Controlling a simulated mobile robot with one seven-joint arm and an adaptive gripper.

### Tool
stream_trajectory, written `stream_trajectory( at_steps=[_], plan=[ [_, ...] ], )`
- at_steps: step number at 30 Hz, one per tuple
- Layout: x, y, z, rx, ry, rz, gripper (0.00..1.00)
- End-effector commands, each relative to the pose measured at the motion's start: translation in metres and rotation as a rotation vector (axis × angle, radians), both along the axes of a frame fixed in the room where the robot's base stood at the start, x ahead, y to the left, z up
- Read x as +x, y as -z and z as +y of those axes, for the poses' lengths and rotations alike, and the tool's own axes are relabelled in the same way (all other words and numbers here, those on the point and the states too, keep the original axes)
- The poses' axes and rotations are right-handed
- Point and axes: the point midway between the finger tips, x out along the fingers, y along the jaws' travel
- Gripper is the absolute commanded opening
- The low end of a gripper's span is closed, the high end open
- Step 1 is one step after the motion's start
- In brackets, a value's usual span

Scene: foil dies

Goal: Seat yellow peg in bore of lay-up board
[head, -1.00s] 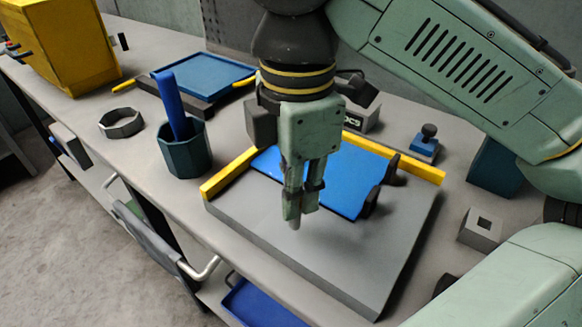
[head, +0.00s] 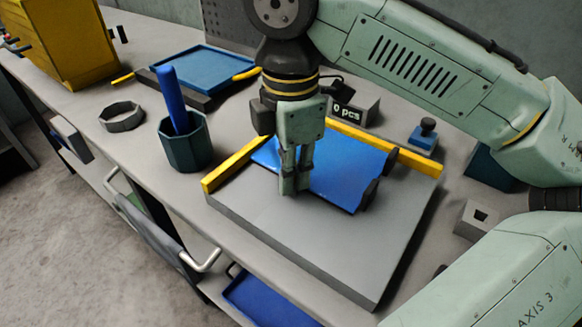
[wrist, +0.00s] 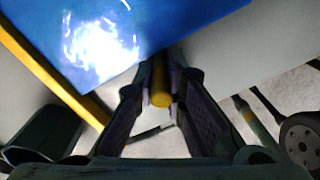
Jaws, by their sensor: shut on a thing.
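The lay-up board (head: 335,243) is a grey slab with yellow rails (head: 237,164) along its back and left edges and a blue sheet (head: 345,180) on top. My gripper (head: 289,188) points down over the front left part of the board, beside the sheet's near edge. In the wrist view the yellow peg (wrist: 160,82) stands between the closed fingers, pointing away from the camera. The head view hides the peg behind the fingers. No bore shows in either view, so I cannot tell whether the peg's end is in it.
A dark green cup (head: 185,150) with a blue bar (head: 174,95) stands left of the board. A grey ring (head: 122,117) and a blue tray (head: 204,70) lie behind. A blue knobbed block (head: 424,135) and a grey holed block (head: 477,221) are to the right.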

Motion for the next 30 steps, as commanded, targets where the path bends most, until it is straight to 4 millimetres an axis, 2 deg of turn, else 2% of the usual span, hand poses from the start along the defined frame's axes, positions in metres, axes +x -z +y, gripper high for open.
stream_trajectory(
  at_steps=[14,15,23,30],
  plan=[
    [-0.001,0.013,0.000,0.000,0.000,0.003,0.00],
    [-0.001,0.013,0.000,-0.001,0.000,0.005,0.13],
    [-0.002,0.015,0.000,-0.001,-0.003,0.008,0.30],
    [-0.002,0.014,0.000,-0.002,-0.003,0.007,0.31]
  ],
)
